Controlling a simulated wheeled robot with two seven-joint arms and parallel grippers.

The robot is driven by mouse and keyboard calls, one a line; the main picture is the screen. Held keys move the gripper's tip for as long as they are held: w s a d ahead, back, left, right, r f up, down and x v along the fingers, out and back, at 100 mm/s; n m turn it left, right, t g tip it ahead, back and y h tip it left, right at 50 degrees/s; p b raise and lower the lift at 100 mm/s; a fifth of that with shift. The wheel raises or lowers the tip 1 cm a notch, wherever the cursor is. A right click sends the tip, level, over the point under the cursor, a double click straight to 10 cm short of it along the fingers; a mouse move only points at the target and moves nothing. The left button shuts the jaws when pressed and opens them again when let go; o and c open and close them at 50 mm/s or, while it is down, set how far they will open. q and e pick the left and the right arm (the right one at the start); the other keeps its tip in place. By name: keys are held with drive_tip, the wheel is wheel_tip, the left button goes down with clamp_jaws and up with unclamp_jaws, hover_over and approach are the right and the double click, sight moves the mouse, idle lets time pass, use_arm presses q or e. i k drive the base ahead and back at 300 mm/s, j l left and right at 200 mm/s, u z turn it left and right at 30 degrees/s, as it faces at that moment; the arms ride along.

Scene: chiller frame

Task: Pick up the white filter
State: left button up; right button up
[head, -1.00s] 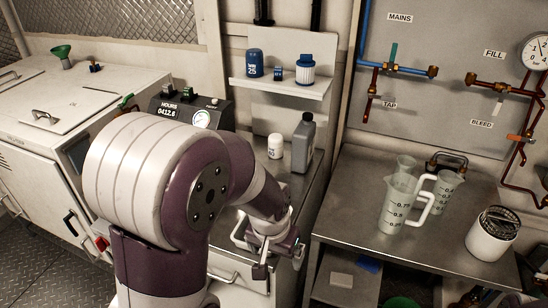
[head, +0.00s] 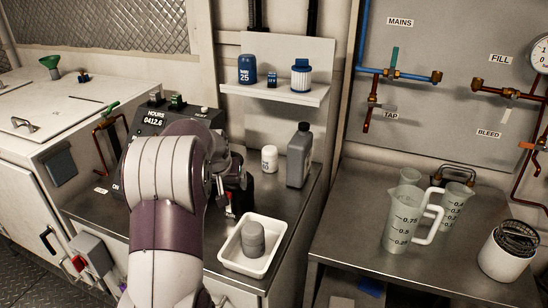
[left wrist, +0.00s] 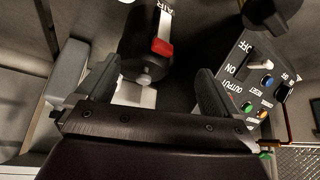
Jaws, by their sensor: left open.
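A white pleated filter with a blue cap (head: 301,76) stands upright on the wall shelf, at the right of a dark blue canister (head: 247,69). My left gripper (head: 231,196) is low over the left bench, well below and left of this filter, and partly hidden by my own arm. In the left wrist view my left gripper (left wrist: 155,88) is open. A dark cylinder with a red tab (left wrist: 147,45) shows beyond and between its fingers, apparently not gripped. The filter is not seen in the left wrist view. My right gripper is not in view.
A white tray (head: 228,259) holding a grey, stacked-looking piece (head: 253,238) is at the bench front. A white bottle (head: 269,159) and a grey jug (head: 300,158) stand below the shelf (head: 285,93). A control box (head: 165,122) is behind my arm. Measuring jugs (head: 404,222) stand on the right bench.

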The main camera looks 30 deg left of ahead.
sight(269, 153)
drive_tip(key=i, duration=0.85)
